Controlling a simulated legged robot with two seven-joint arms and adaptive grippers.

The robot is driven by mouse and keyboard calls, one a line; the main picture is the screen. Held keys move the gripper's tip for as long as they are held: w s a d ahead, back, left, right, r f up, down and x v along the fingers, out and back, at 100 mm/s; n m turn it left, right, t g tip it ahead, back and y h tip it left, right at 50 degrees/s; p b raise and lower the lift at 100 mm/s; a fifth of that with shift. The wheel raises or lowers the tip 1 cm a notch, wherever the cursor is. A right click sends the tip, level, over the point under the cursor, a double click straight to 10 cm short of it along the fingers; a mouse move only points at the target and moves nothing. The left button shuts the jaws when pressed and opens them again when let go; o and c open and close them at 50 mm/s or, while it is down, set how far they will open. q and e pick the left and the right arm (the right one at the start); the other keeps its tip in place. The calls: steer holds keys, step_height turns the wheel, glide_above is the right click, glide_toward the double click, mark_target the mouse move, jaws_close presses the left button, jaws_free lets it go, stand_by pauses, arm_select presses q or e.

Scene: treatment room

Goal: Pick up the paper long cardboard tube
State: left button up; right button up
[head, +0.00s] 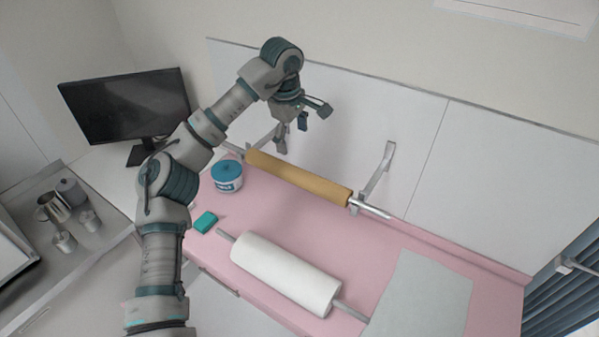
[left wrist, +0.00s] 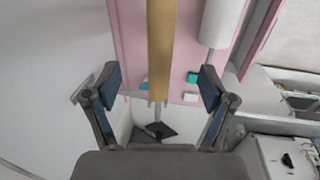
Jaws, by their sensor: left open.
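The long cardboard tube (head: 298,178) is tan and lies on a metal rod held by wall brackets above the back of the pink counter. My left gripper (head: 302,132) is open and empty, above and near the left end of the tube in the head view. In the left wrist view, the tube (left wrist: 160,45) runs from the top edge down to between the open fingers of the gripper (left wrist: 154,90); whether it is level with the fingertips I cannot tell. My right gripper is not in view.
A white paper roll (head: 284,272) lies on the pink counter (head: 345,236). A blue-lidded tub (head: 227,176) and a teal block (head: 205,221) stand left of it. A wall bracket (head: 379,170) sticks out near the tube's right end. A monitor (head: 127,105) stands at the left.

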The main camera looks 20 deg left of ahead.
mark_target(296, 170)
arm_select(q)
steer(key=f, duration=0.3)
steer(key=w+f, duration=0.1)
steer(key=f, duration=0.5)
steer(key=shift+w+a, duration=0.4)
steer(key=shift+a+f, duration=0.25)
steer(key=shift+f, duration=0.35)
steer(key=f, duration=0.1)
steer(key=d+f, duration=0.1)
steer(key=f, duration=0.1)
steer(key=shift+w+d+f+p, duration=0.2)
steer(key=shift+f+p, duration=0.1)
steer(key=shift+p, duration=0.1)
steer(key=shift+d+f, duration=0.25)
steer(key=shift+f, duration=0.1)
steer(key=shift+a, duration=0.5)
steer(key=c, duration=1.3)
steer(key=shift+c, duration=1.4)
steer(key=shift+d, duration=0.1)
